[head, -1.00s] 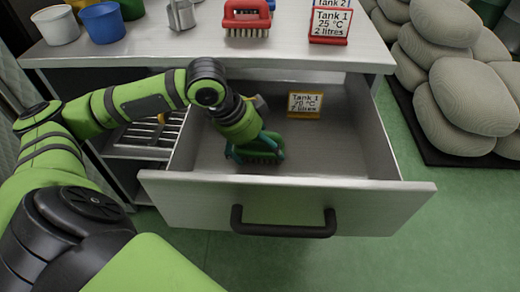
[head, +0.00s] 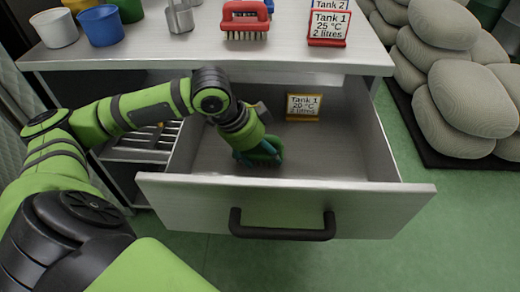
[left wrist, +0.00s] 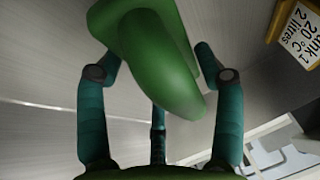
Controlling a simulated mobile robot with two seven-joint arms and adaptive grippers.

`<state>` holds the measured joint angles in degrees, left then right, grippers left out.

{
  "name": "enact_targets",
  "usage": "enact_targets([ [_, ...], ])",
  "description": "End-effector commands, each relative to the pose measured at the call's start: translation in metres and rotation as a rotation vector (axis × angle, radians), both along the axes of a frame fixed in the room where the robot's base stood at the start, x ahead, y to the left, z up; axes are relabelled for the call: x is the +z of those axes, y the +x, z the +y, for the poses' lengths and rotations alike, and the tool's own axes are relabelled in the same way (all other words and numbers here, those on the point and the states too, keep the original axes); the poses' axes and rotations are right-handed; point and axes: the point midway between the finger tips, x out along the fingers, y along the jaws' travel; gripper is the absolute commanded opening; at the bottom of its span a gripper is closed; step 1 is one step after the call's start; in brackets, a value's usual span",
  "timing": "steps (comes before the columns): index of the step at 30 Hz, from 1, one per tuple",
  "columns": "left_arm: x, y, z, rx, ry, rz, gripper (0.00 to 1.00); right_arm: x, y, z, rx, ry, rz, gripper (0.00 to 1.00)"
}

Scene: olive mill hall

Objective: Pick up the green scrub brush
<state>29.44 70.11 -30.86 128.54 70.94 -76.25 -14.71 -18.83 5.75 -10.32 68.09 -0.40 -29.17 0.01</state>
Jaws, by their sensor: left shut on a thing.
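The green scrub brush (head: 276,158) is inside the open drawer (head: 280,206), mostly hidden behind my left gripper (head: 262,152) in the head view. In the left wrist view the brush's green handle (left wrist: 155,55) fills the top middle, between the teal fingers of my left gripper (left wrist: 158,90). The fingers are shut on the brush. I cannot tell whether its bristles touch the drawer floor. My right gripper is not in view.
A yellow-framed sign (head: 303,107) stands at the drawer's back. On the tabletop are a red brush (head: 246,20), a red-framed sign (head: 328,27), a metal jug (head: 180,16) and several buckets, one blue (head: 101,26). Stacked grey sacks (head: 467,102) lie at right.

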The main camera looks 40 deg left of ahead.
Motion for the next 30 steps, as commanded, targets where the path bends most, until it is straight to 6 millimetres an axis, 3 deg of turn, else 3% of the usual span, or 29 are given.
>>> enact_targets([
  [5, 0.013, 0.0, 0.0, -0.001, 0.001, 0.0, 0.31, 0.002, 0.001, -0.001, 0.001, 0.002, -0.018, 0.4],
  [10, 0.046, 0.001, 0.0, 0.0, 0.0, -0.005, 0.31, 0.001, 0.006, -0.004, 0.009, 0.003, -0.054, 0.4],
  [21, 0.093, -0.022, -0.081, -0.009, -0.004, -0.005, 0.31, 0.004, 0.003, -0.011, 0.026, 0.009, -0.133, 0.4],
  [30, 0.109, -0.032, -0.11, -0.001, -0.001, -0.002, 0.31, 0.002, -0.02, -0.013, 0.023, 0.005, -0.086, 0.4],
])
